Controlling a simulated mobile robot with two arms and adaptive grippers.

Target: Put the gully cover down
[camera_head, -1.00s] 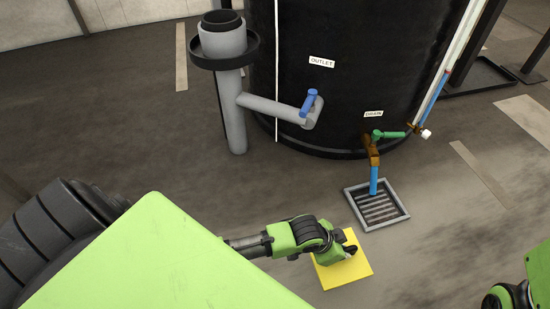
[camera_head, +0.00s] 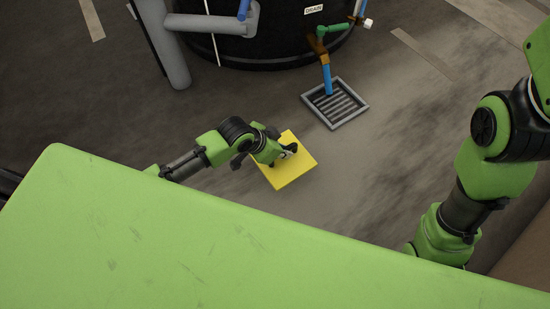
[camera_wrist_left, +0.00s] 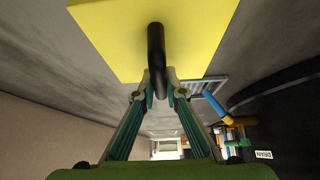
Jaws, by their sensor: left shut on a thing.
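The gully cover is a yellow square plate (camera_head: 293,172) with a black handle. In the head view it is near the floor, in front and to the left of the floor grate (camera_head: 335,103). I cannot tell whether it touches the floor. My left gripper (camera_head: 286,151) is shut on the cover's handle. In the left wrist view the black handle (camera_wrist_left: 156,55) stands between the fingertips (camera_wrist_left: 160,92), with the yellow plate (camera_wrist_left: 105,30) behind it. My right arm shows at the right of the head view, but its gripper fingers are out of view.
A black tank (camera_head: 275,45) stands at the back, with a green drain valve (camera_head: 335,28) and a blue pipe (camera_head: 327,78) that runs down to the grate. A grey pipe (camera_head: 172,50) stands to the left. The floor right of the cover is clear.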

